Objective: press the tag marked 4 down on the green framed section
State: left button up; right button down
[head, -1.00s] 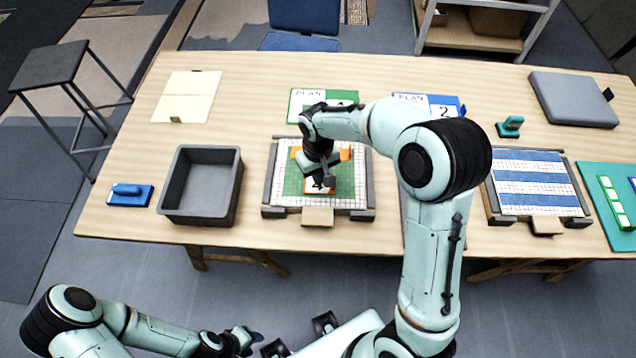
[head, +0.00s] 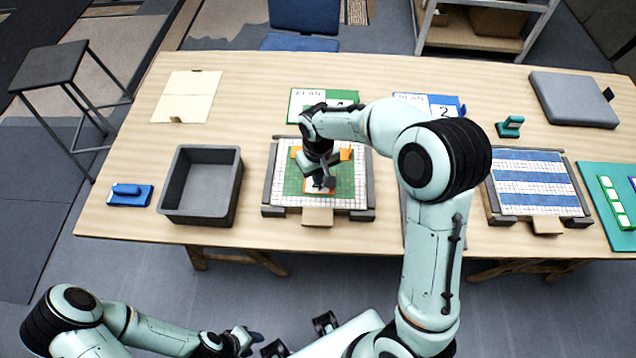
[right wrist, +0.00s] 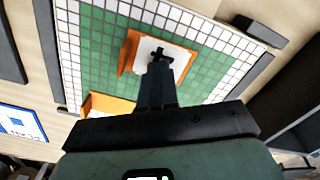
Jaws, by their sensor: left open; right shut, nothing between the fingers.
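The green framed section is a mosaic panel (head: 345,188) of green and white squares with dark side bars, at the middle of the table. A white and orange tag (right wrist: 130,55) lies on its green area; its mark is hidden behind my fingers. My right gripper (head: 324,181) is shut and empty, pointing down with its fingertips (right wrist: 161,55) over the tag's white face; I cannot tell whether they touch. A second orange piece (right wrist: 105,104) lies on the panel, also seen in the head view (head: 346,154). My left gripper (head: 255,338) is open, away from the table.
A grey bin (head: 240,185) stands left of the panel, with a blue tool (head: 130,195) beyond it. A blue-striped panel (head: 535,183) lies to the right. My right arm hides part of the table.

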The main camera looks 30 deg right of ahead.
pick_arm(q)
jog(key=shift+s+f+b, duration=0.35)
jog(key=shift+f+b, duration=0.1)
jog(key=shift+f, duration=0.1)
pick_arm(e)
jog(key=shift+f, duration=0.8)
pick_arm(q)
jog(key=shift+r, duration=0.1)
pick_arm(e)
jog(key=shift+r, duration=0.1)
jog(key=shift+w+r+p, duration=0.1)
jog(key=shift+r+p, duration=0.85)
jog(key=shift+r, duration=0.65)
pick_arm(q)
jog(key=w+r+p, duration=0.2)
jog(key=w+r, duration=0.2)
jog(key=r, duration=0.1)
pick_arm(e)
notch_tip(320, 180, up, 5)
jog(key=shift+f, duration=0.15)
pick_arm(q)
jog(key=shift+t, duration=0.3)
